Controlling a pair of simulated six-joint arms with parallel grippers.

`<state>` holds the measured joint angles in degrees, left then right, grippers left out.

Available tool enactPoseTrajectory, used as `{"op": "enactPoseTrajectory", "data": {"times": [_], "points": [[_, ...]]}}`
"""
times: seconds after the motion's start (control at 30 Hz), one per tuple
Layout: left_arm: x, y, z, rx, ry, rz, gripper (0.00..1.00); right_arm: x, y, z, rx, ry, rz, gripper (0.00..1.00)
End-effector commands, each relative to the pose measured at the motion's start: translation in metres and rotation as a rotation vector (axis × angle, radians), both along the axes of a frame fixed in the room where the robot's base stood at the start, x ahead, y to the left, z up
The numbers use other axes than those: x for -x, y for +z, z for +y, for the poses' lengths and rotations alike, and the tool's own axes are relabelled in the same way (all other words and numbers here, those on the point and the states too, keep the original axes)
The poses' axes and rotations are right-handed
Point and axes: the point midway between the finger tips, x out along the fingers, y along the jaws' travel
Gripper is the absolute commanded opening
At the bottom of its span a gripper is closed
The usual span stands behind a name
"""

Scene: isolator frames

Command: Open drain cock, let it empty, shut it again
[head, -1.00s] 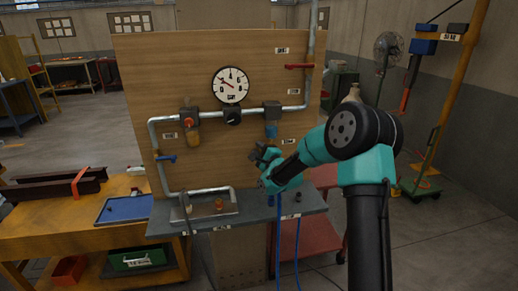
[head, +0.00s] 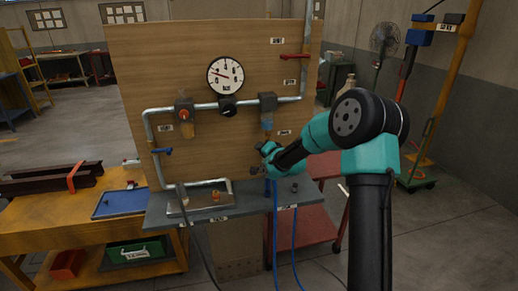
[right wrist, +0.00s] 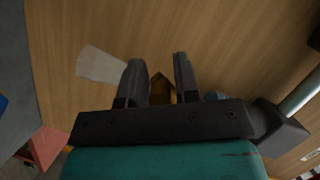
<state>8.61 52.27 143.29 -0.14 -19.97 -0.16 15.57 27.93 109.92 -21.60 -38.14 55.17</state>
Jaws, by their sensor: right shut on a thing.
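The right-hand unit on the board's pipe (head: 268,103) has a blue bowl (head: 267,121) under it. A small brass-coloured cock shows below this bowl, and in the right wrist view the brass cock (right wrist: 162,90) is between the fingers. My right gripper (head: 264,146) is just under the blue bowl, shut on the cock; the fingers show in the right wrist view (right wrist: 159,78). The cock's handle position is hidden by the fingers. My left gripper is in neither view.
A red lever (head: 294,56) and a blue lever (head: 163,151) are on the pipework. A metal tray (head: 200,208) lies on the grey shelf (head: 240,205). Blue hoses (head: 275,240) hang below.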

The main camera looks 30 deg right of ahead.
Motion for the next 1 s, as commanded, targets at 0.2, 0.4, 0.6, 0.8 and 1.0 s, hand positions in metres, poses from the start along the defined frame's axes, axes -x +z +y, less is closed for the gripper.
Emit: {"op": "enactPoseTrajectory", "data": {"times": [0.2,0.4,0.6,0.8,1.0], "points": [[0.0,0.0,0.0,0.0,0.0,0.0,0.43,0.004,-0.005,-0.011,0.183,-0.004,0.061,0.05],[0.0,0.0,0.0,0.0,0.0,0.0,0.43,0.006,-0.006,-0.019,0.312,-0.004,0.101,0.05],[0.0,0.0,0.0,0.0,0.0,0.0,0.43,0.007,-0.007,-0.023,0.393,-0.005,0.126,0.05],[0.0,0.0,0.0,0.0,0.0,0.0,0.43,0.008,-0.007,-0.026,0.429,-0.005,0.136,0.04],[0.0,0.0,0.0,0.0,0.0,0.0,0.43,0.008,-0.006,-0.027,0.436,-0.006,0.136,0.04]]}}
